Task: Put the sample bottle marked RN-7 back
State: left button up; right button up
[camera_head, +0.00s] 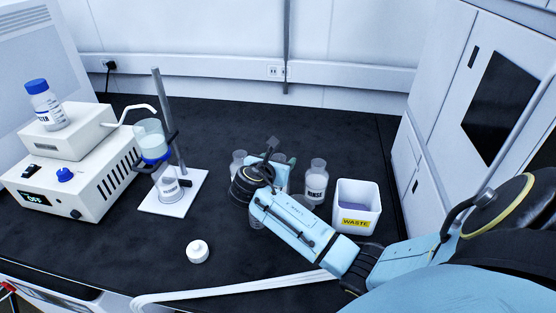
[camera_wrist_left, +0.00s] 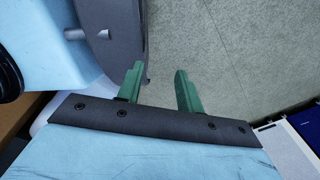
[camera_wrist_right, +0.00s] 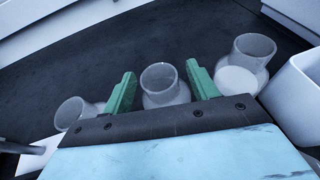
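No marking RN-7 can be read on any bottle. My right gripper (camera_head: 284,162) is low among several clear open bottles on the black bench. In the right wrist view, a clear open-necked bottle (camera_wrist_right: 163,86) stands between its green fingers, with narrow gaps either side; the fingers look open. A left bottle (camera_wrist_right: 78,112) and a right bottle with white contents (camera_wrist_right: 243,68) flank it. The arm hides part of the group in the head view. A labelled bottle (camera_head: 168,187) is at the filter stand (camera_head: 187,203). My left gripper (camera_wrist_left: 158,82) is open and empty, over the floor.
The RINSE bottle (camera_head: 316,183) and white WASTE bin (camera_head: 357,208) stand close to my right arm. A white cap (camera_head: 197,252) lies on the front bench. A pump unit (camera_head: 75,175) with a blue-capped bottle (camera_head: 44,104) stands left. The back of the bench is clear.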

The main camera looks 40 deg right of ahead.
pick_arm(q)
jog(key=shift+s, duration=0.1)
pick_arm(e)
jog(key=shift+r, duration=0.2)
pick_arm(q)
jog(key=d+r+p, duration=0.2)
jog(key=shift+d+r+p, duration=0.25)
jog(key=shift+d+p, duration=0.05)
jog(key=shift+d, duration=0.1)
pick_arm(e)
jog(key=v, duration=1.2)
pick_arm(q)
jog(key=shift+a, duration=0.1)
dwell(1.0)
